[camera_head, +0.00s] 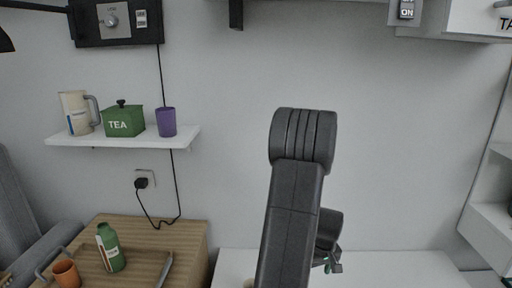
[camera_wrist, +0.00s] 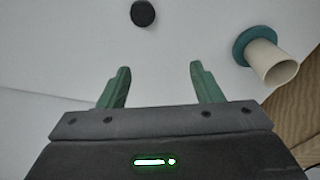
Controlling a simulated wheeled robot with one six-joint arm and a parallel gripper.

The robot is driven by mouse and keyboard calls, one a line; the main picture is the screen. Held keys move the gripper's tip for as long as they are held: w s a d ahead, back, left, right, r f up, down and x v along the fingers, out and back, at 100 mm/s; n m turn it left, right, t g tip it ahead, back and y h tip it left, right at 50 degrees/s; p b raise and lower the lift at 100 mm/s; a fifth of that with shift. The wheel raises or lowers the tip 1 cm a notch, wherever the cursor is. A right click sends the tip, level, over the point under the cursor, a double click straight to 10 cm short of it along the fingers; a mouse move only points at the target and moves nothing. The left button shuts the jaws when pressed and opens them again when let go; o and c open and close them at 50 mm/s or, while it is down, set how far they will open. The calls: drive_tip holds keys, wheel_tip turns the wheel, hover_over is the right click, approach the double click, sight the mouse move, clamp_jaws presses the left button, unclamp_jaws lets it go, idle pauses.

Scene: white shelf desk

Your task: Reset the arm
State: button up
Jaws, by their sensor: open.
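My arm rises in the middle of the head view and bends over at its top. My gripper shows in the wrist view (camera_wrist: 160,85) with its two green fingers spread wide apart and nothing between them. In the head view only a small part of the gripper shows beside my arm, low down. Beyond the fingers in the wrist view lies a white surface with a cream cup-like object (camera_wrist: 272,66) on a teal round base (camera_wrist: 250,42) at the upper right. A dark round object (camera_wrist: 143,13) is at the top. Neither touches the fingers.
A white wall shelf (camera_head: 120,138) at left holds a pitcher (camera_head: 76,112), a green tea box (camera_head: 123,120) and a purple cup (camera_head: 166,122). A wooden cabinet (camera_head: 190,240) below carries a green bottle (camera_head: 110,248) and an orange mug (camera_head: 66,274). The white desk (camera_head: 400,265) looks clear at right.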

drive_tip(key=w+a+r+m+p, duration=0.1)
drive_tip(key=w+a+r+p, duration=0.1)
drive_tip(key=a+r+p, duration=0.6)
drive_tip(key=w+a+r+m+p, duration=0.2)
drive_tip(key=a+r+p, duration=0.7)
drive_tip(key=p, duration=0.5)
drive_tip(key=shift+w+a+r, duration=0.2)
drive_tip(key=shift+a+r, duration=0.1)
drive_tip(key=shift+a, duration=0.15)
